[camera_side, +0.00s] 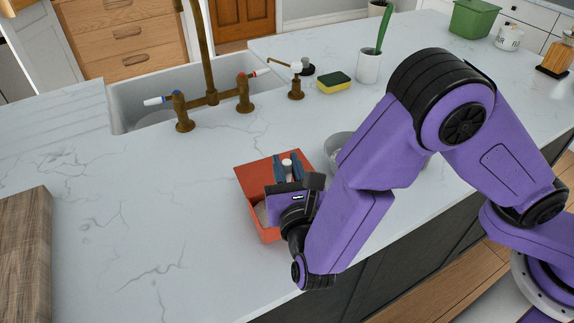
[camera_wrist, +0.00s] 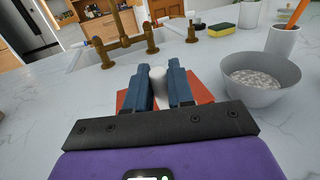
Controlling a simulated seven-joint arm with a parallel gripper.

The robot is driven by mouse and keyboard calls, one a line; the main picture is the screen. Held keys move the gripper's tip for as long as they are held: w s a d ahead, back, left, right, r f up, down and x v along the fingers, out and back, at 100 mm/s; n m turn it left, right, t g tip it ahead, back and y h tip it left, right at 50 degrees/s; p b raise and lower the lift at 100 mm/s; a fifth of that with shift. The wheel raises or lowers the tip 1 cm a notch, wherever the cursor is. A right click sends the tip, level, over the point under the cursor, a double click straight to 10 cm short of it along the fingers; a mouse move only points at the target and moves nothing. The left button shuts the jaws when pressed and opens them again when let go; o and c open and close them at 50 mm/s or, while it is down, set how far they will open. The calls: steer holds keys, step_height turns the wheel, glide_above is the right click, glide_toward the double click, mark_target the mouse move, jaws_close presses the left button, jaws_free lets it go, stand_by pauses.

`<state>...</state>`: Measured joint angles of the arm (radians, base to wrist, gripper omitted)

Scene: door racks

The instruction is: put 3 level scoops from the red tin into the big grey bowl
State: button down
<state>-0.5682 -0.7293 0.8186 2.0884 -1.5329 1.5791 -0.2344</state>
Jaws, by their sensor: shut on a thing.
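The red tin (camera_side: 252,178) is an open box on the counter, and its edges also show in the wrist view (camera_wrist: 201,84). Some pale content shows inside it; my arm hides the rest. My gripper (camera_side: 288,166) is over the tin, its blue fingers shut on a white rounded piece (camera_wrist: 158,74), which looks like the scoop's handle. The scoop's cup is hidden. The grey bowl (camera_wrist: 264,98) stands right of the tin with pale grainy stuff in it. In the side view the bowl (camera_side: 337,143) is mostly behind my arm.
Behind are a sink (camera_side: 140,85) with a brass tap (camera_side: 210,98), a yellow and green sponge (camera_side: 333,83) and a white cup (camera_side: 368,68) with a green utensil. A wooden board (camera_side: 25,255) lies at the left. The counter left of the tin is clear.

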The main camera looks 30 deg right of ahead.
steer(key=shift+d, duration=0.1)
steer(key=shift+d, duration=0.9)
steer(key=shift+a, duration=0.15)
steer(key=shift+w+a, duration=0.1)
steer(key=shift+a, duration=1.8)
steer(key=shift+d, duration=0.1)
steer(key=shift+d, duration=1.95)
steer(key=shift+a, duration=0.15)
steer(key=shift+a, duration=1.9)
steer(key=shift+d, duration=0.1)
